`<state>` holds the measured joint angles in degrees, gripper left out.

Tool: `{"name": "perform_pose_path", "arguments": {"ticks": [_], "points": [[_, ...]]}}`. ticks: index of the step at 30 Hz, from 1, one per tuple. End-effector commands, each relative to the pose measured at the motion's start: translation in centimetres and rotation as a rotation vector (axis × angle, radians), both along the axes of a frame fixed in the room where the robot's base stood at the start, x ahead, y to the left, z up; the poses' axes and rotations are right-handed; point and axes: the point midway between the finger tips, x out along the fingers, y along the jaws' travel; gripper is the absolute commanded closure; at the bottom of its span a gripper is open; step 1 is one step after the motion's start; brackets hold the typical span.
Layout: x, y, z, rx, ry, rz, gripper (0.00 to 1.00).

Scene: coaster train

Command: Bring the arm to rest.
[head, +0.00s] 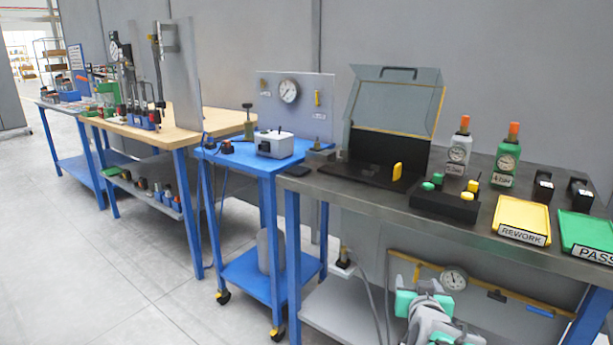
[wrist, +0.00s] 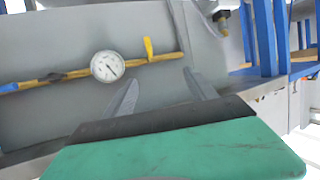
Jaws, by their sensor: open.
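My gripper (wrist: 160,78) shows in the wrist view with two grey fingers spread apart and nothing between them. Its green and black body fills the bottom of that view. In the head view, my grey and teal arm (head: 432,308) is folded low at the bottom, in front of the dark bench. The fingers cannot be made out there. Beyond the fingers in the wrist view is a round white dial gauge (wrist: 107,66) on a yellow bar, apart from them. The gauge also shows in the head view (head: 453,280), below the benchtop.
The floor at left is clear.

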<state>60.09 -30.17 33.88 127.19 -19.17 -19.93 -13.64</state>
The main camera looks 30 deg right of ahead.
Motion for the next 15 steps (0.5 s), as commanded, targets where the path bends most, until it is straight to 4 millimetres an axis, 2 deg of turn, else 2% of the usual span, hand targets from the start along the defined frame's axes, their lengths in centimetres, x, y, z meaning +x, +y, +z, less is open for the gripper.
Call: {"name": "perform_pose_path", "arguments": {"ticks": [1,2,3,5,6,8,9,12,15], "points": [[2.7,4.0,4.7,0.045,0.060,0.097,0.35],[3.7,6.2,5.6,0.076,0.103,0.145,0.35],[4.9,9.4,6.9,0.114,0.161,0.210,0.35],[5.8,14.2,8.9,0.167,0.256,0.299,0.35],[6.0,17.3,10.2,0.199,0.321,0.354,0.35],[5.5,21.9,12.3,0.239,0.421,0.430,0.35],[4.9,24.7,13.9,0.262,0.490,0.477,0.35],[2.0,30.9,17.6,0.306,0.660,0.572,0.35],[-1.2,35.0,20.3,0.329,0.799,0.630,0.35]]}}
